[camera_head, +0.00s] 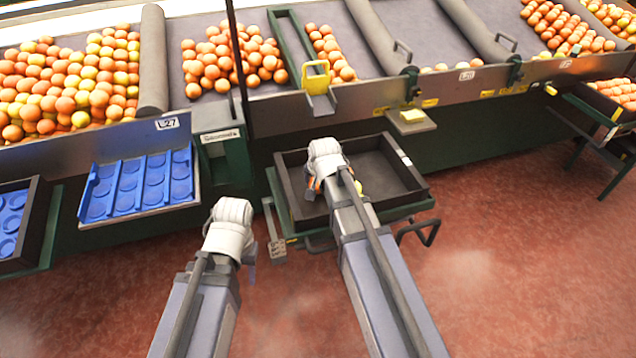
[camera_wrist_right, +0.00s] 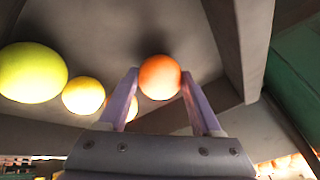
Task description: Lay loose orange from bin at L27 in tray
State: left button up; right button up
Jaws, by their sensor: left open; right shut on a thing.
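My right gripper (camera_head: 313,187) is down in the dark crate (camera_head: 412,183) in the head view. In the right wrist view, my right gripper (camera_wrist_right: 160,85) is shut on an orange (camera_wrist_right: 160,77), one finger on each side. A yellow-green fruit (camera_wrist_right: 32,73) and a yellow fruit (camera_wrist_right: 83,96) lie apart from it. My left gripper (camera_head: 249,252) is open in front of the crate's left side; its fingers are mostly hidden by the wrist. The blue tray (camera_head: 140,185) with round hollows looks empty below the L27 label (camera_head: 167,124).
Another blue tray (camera_head: 12,222) in a dark frame stands at far left. A yellow-handled chute (camera_head: 317,80) and a small shelf with a yellow block (camera_head: 412,116) project above the crate. A green post (camera_head: 222,150) stands between tray and crate. The red floor in front is clear.

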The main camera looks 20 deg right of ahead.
jog(key=shift+f+b, duration=0.4)
jog(key=shift+f, duration=0.05)
dwell(0.3)
jog(key=o, duration=1.5)
jog(key=shift+r, duration=0.1)
jog(key=shift+r+p, duration=4)
jog(key=shift+p, duration=0.05)
